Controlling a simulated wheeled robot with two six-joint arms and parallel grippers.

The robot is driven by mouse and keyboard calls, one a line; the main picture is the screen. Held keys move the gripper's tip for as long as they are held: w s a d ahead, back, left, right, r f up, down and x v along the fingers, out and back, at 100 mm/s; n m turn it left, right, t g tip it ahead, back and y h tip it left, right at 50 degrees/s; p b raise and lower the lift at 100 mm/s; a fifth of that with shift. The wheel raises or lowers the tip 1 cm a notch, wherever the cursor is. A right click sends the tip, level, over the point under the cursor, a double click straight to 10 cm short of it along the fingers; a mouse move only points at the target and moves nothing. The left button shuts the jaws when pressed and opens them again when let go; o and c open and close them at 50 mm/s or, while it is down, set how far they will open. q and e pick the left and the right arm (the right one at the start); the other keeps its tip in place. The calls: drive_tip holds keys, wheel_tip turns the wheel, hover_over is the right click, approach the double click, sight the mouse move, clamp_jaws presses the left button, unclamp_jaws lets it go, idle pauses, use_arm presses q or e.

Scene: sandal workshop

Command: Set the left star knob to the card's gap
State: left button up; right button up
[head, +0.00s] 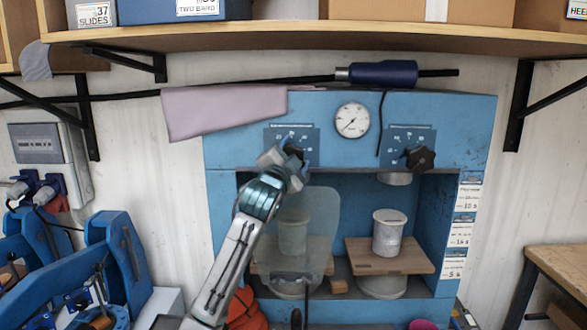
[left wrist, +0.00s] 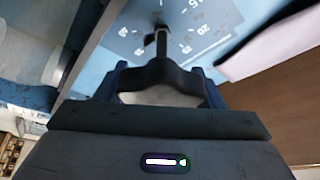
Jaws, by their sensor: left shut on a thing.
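The left star knob (head: 293,152) is black and sits on the blue press front, mostly covered by my gripper in the head view. My left gripper (head: 288,158) is shut on this knob. In the left wrist view the dark knob (left wrist: 158,76) sits between the fingers, before a blue scale plate (left wrist: 190,25) with white numbers. The scale plate also shows in the head view (head: 308,138). I cannot read the knob's setting exactly. White printed cards (head: 468,198) hang on the press's right upright; their small print is mostly unreadable. My right gripper is not in view.
The right star knob (head: 420,158) and a round gauge (head: 351,119) are on the press (head: 345,155). A pale canister (head: 389,232) stands on a wooden board (head: 420,258) in the right bay. A translucent shield (head: 325,225) fronts the left bay. A pink cloth (head: 215,112) hangs above.

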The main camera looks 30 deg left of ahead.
use_arm(q)
drive_tip(key=n+y+b, duration=0.2)
drive_tip(key=n+b, duration=0.1)
drive_tip(key=n, duration=0.1)
drive_tip(key=n+y+b, duration=0.1)
drive_tip(key=n+b, duration=0.3)
drive_tip(key=n+y+b, duration=0.2)
drive_tip(key=n+b, duration=0.1)
drive_tip(key=shift+a+f+n+y+b, duration=0.15)
drive_tip(key=shift+f+n+y+b, duration=0.15)
drive_tip(key=shift+n+b, duration=0.1)
drive_tip(key=shift+s+r+n+g+y+b, duration=0.1)
drive_tip(key=shift+r+n+g+y+b, duration=0.15)
drive_tip(key=shift+n+y+b, duration=0.45)
drive_tip(key=shift+a+n+b, duration=0.1)
drive_tip(key=shift+n+b, duration=0.3)
drive_tip(key=shift+n, duration=0.3)
drive_tip(key=o, duration=1)
drive_tip(key=shift+r, duration=0.15)
